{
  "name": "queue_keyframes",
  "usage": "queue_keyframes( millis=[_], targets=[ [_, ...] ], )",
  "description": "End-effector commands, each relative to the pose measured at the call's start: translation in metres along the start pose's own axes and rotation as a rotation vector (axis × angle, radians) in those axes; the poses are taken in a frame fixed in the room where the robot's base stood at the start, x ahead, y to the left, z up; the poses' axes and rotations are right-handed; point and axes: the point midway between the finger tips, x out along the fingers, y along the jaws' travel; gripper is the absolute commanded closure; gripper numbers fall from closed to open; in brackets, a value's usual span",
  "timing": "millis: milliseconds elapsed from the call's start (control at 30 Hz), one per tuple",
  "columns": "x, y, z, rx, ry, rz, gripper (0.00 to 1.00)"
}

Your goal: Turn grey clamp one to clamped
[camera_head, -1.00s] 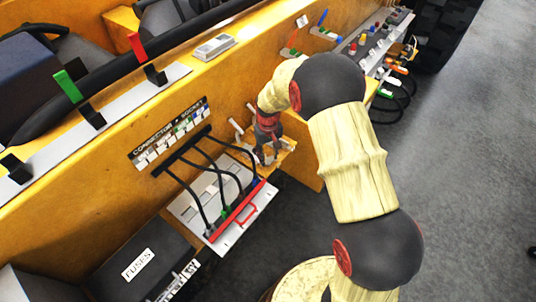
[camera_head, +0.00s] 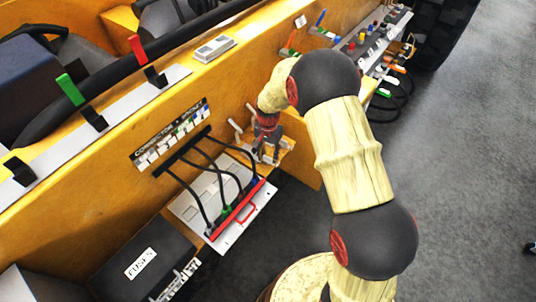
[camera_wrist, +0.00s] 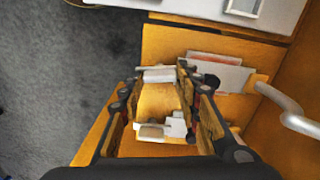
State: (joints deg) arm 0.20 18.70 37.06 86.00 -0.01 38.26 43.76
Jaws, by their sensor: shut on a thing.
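My gripper (camera_head: 266,148) points down over a small orange-yellow shelf (camera_head: 285,160) on the machine's side. In the wrist view my gripper (camera_wrist: 158,76) has its two fingers on either side of a light grey bar (camera_wrist: 158,75), shut on it. This looks like part of a grey clamp; its number cannot be read. A second light grey block (camera_wrist: 168,128) lies nearer the palm, between the finger links. A grey lever (camera_wrist: 282,108) sticks out at the right, apart from the fingers. Grey levers (camera_head: 236,127) also show beside my gripper in the head view.
A sloping grey panel (camera_head: 190,213) with black cables and a red bar (camera_head: 238,210) is left of the shelf. A black fuse box (camera_head: 140,262) is lower left. A switch panel (camera_head: 365,45) is beyond my arm. Grey floor (camera_head: 470,160) on the right is open.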

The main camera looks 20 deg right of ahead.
Motion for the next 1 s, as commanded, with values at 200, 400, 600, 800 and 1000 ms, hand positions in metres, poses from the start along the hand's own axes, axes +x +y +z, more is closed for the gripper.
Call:
queue_keyframes(
  millis=[200, 400, 600, 800, 1000],
  targets=[
    [-0.0009, -0.0003, -0.0006, 0.106, 0.001, -0.002, 0.92],
    [-0.0009, -0.0003, -0.0007, 0.155, 0.002, -0.002, 0.92],
    [-0.0008, -0.0003, -0.0007, 0.169, 0.002, -0.002, 0.92],
    [-0.0008, -0.0003, -0.0007, 0.169, 0.002, -0.002, 0.92],
    [-0.0008, -0.0003, -0.0007, 0.168, 0.002, -0.002, 0.61]
  ],
)
